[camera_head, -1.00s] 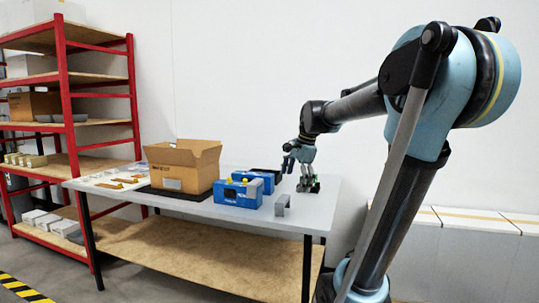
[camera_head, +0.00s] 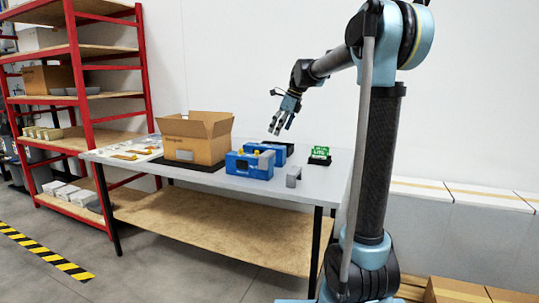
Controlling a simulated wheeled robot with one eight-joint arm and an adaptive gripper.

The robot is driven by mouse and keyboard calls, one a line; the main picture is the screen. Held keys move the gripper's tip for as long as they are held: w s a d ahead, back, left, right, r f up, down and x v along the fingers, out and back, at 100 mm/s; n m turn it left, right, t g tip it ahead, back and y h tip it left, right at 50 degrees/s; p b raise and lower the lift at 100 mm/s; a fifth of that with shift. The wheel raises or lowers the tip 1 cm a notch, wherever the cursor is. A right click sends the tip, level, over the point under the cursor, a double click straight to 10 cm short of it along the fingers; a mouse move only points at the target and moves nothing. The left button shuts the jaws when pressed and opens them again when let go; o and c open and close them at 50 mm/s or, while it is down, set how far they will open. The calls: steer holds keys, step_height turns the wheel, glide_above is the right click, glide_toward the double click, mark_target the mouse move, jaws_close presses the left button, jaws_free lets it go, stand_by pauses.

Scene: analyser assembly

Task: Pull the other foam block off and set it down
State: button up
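My gripper (camera_head: 281,124) hangs in the air above the right half of the table, over the rear blue unit. Its fingers look spread, with nothing seen between them. A blue unit with a dark round opening and yellow parts on top (camera_head: 250,165) stands at the table's front. A second blue piece (camera_head: 275,150) lies just behind it. A small grey bracket-shaped block (camera_head: 293,176) stands upright to the right, apart from the blue unit. It may be a foam block, but I cannot tell at this size. No other block is clearly recognisable as foam.
A green-topped item on a black base (camera_head: 320,156) stands at the table's right. An open cardboard box (camera_head: 195,143) sits on a dark mat at the middle. Small parts lie at the table's left end (camera_head: 125,150). A red-framed shelf (camera_head: 80,100) stands at the left.

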mark_target(268, 153)
steer(key=x, duration=1.4)
steer(key=shift+f, duration=0.25)
steer(key=c, duration=0.8)
steer(key=shift+c, duration=0.2)
steer(key=shift+r, duration=0.5)
steer(key=shift+r, duration=3.45)
